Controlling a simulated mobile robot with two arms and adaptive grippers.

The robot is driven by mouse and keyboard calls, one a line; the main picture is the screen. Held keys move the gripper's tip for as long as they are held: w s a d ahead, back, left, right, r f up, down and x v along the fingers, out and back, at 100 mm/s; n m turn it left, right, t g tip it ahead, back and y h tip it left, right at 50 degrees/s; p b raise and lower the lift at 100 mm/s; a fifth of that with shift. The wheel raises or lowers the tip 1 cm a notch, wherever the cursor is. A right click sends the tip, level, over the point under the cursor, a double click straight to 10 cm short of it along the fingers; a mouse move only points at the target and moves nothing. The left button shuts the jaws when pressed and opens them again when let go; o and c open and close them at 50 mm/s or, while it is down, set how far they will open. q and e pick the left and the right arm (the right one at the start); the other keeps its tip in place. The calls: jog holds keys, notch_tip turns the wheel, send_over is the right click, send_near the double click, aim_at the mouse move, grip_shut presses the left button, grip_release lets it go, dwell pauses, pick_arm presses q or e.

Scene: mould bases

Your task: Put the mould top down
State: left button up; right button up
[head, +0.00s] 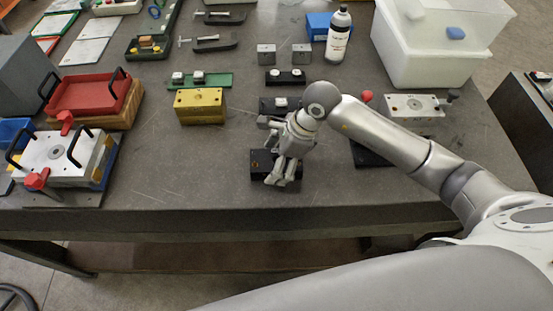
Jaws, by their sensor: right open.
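My right gripper (283,180) points down at a black block (262,160) near the front edge of the table. Its fingers are open and cover part of the block; I cannot tell whether they touch it. I also cannot tell whether the block is one piece or a mould top on a base. Behind the gripper is a black base (268,104) with a small light piece on it, partly hidden by my arm. Farther back lies another black base (285,77) with two light pieces. My left gripper is not in view.
A yellow block (200,106) and a green plate (215,79) stand left of the gripper. A metal plate with red clamps (60,155) and a red tray (88,95) are at far left. A bottle (338,38) and a white bin (430,60) stand behind.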

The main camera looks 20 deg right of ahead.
jog(key=shift+r, duration=0.1)
jog(key=shift+d+r, duration=0.15)
jog(key=shift+r, duration=0.15)
jog(key=b+v, duration=0.2)
jog(key=v, duration=0.9)
jog(key=shift+s+d, duration=0.1)
jog(key=shift+s, duration=0.05)
